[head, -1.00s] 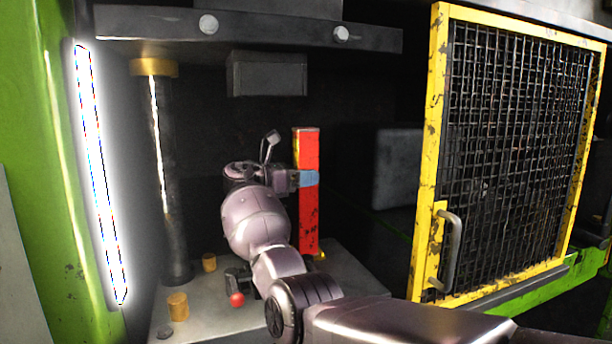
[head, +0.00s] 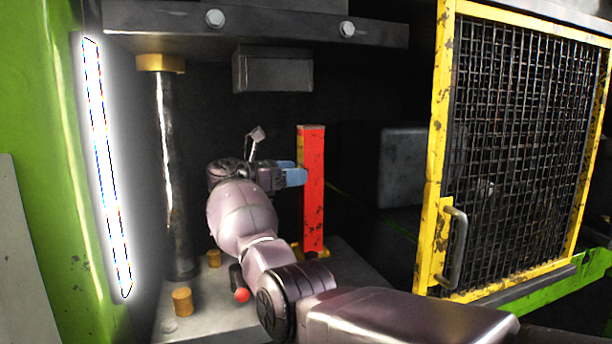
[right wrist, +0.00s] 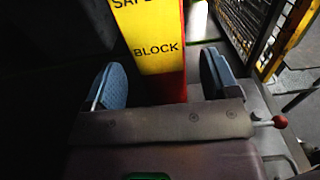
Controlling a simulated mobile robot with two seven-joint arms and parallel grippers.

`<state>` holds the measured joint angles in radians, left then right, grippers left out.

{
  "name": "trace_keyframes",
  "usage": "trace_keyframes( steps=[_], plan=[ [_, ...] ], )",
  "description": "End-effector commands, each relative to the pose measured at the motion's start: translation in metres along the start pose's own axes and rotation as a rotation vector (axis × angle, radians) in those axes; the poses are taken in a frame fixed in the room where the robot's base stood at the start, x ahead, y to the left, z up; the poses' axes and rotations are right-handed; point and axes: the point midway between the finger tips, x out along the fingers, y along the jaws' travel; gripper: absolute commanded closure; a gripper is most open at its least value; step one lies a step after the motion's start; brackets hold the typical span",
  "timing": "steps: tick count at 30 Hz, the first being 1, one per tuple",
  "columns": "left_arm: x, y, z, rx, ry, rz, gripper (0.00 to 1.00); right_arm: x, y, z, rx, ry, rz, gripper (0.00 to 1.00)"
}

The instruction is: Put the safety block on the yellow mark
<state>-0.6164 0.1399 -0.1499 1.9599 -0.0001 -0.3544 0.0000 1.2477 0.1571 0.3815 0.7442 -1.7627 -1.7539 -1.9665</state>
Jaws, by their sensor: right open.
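The safety block (head: 313,190) is a tall red post with a yellow face, standing upright on the press bed. In the right wrist view its yellow face (right wrist: 150,35) carries the word BLOCK. My right gripper (head: 291,172) is open, its blue finger pads near the block's upper left side. In the right wrist view the block stands ahead of the gripper (right wrist: 162,82), in line with the gap between the spread fingers, which look clear of it. A bit of yellow (head: 296,249) shows at the block's foot; the rest of any mark there is hidden. My left gripper is out of view.
The grey press bed (head: 345,280) holds small brass cylinders (head: 182,301) and a red-knobbed lever (head: 241,295). A dark column (head: 172,180) stands at left. The upper die (head: 272,70) hangs above. A yellow-framed mesh guard (head: 446,130) stands at right.

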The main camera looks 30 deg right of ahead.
Motion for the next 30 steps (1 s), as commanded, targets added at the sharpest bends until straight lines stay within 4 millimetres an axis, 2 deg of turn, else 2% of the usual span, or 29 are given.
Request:
trace_keyframes(
  steps=[3,9,30],
  plan=[
    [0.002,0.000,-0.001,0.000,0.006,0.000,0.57,-0.015,0.000,0.000,-0.001,0.001,0.001,0.19],
    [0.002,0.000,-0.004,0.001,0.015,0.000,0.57,-0.028,0.000,0.000,0.000,0.001,0.000,0.19],
    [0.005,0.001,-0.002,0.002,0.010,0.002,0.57,-0.028,0.000,0.000,-0.001,0.001,-0.001,0.19]
  ],
)
